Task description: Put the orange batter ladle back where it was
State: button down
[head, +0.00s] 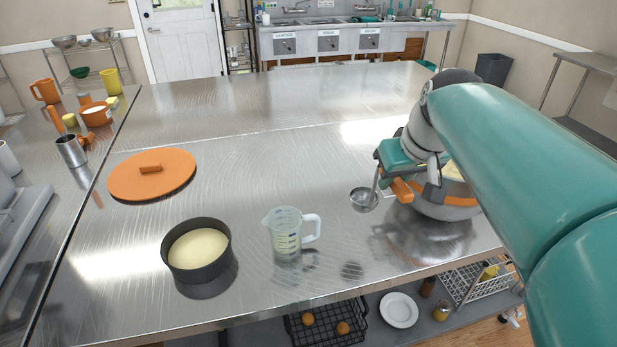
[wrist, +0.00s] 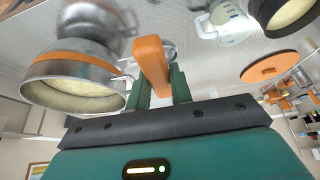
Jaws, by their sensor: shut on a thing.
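The batter ladle has an orange handle (head: 402,190) and a metal cup (head: 364,200). My gripper (head: 388,180) is shut on the handle and holds the ladle above the steel table, just left of the mixing bowl. The wrist view shows the orange handle (wrist: 151,66) between the green fingers (wrist: 160,92). The metal mixing bowl (head: 442,208) has an orange band and holds pale batter; my arm and gripper partly hide it in the head view. It also shows in the wrist view (wrist: 75,75). The ladle's cup hangs outside the bowl.
A clear measuring jug (head: 287,232) and a dark round pan (head: 196,256) of batter stand near the front edge. An orange lid (head: 152,175) lies at the left. The table's middle and back (head: 270,110) are clear. A side counter at the left holds orange and yellow ware.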

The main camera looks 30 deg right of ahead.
jog(key=w+f, duration=0.3)
jog(key=w, duration=0.3)
send_over(351, 197)
jog(key=s, duration=0.1)
notch_tip(351, 197, down, 5)
jog(key=shift+a+r, duration=0.1)
jog(key=shift+a, duration=0.05)
jog(key=f, duration=0.3)
jog(key=shift+w+f, duration=0.3)
jog(key=shift+f, duration=0.1)
jog(key=shift+s+f, duration=0.1)
jog(key=shift+f, duration=0.05)
jog(key=c, duration=1.3)
grip_release()
jog(key=shift+o, duration=0.2)
